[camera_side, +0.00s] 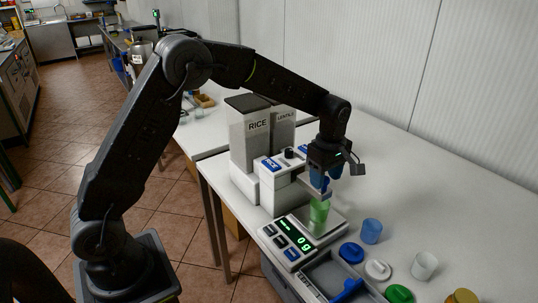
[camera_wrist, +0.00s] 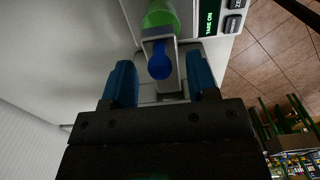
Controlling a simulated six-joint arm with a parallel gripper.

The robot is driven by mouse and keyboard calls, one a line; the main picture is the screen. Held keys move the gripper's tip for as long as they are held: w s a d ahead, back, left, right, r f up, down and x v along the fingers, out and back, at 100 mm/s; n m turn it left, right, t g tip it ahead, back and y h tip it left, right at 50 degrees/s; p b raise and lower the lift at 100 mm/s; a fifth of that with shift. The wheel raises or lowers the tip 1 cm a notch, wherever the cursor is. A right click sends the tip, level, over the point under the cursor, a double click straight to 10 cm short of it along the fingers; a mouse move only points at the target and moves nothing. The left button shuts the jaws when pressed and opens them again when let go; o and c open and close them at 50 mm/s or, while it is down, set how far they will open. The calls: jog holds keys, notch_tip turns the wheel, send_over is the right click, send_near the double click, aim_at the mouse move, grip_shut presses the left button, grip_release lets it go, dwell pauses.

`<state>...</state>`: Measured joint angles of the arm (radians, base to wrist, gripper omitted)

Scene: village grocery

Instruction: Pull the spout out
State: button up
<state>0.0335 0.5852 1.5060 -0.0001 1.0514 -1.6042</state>
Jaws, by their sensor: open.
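The rice dispenser (camera_side: 247,150) stands on the white table, labelled RICE. Its pale grey spout (camera_wrist: 176,70) juts out under my wrist, with a blue round-ended tab (camera_wrist: 160,62) on it. In the side view the spout (camera_side: 311,186) shows only partly, beneath my gripper. My gripper (camera_wrist: 161,78) is open, with one blue finger on each side of the spout and tab; I cannot tell whether they touch. In the side view my gripper (camera_side: 325,177) is just above a green cup (camera_side: 319,213), which also shows in the wrist view (camera_wrist: 160,17).
The green cup stands on a scale (camera_side: 300,240) reading 0 g. A LENTILS hopper (camera_side: 284,130) stands behind. A blue cup (camera_side: 371,231), a white cup (camera_side: 424,265), several coloured lids and a grey tray (camera_side: 325,272) are nearby.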

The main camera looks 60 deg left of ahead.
jog(key=shift+r, duration=3.35)
jog(key=shift+r, duration=0.1)
jog(key=s+r+m+t, duration=0.1)
jog(key=s+r+m, duration=0.25)
jog(key=s, duration=0.35)
jog(key=s+a+r+m+t, duration=0.1)
jog(key=s+r+m+t, duration=0.1)
jog(key=s+r+m, duration=0.3)
jog(key=s+r+m+t, duration=0.1)
jog(key=s+m, duration=0.2)
jog(key=s, duration=0.5)
jog(key=s+f+m+t, duration=0.1)
jog(key=s+f+m, duration=0.2)
jog(key=s+m, duration=0.3)
jog(key=s, duration=0.2)
jog(key=shift+s+a+f+t, duration=0.3)
jog(key=shift+s, duration=0.05)
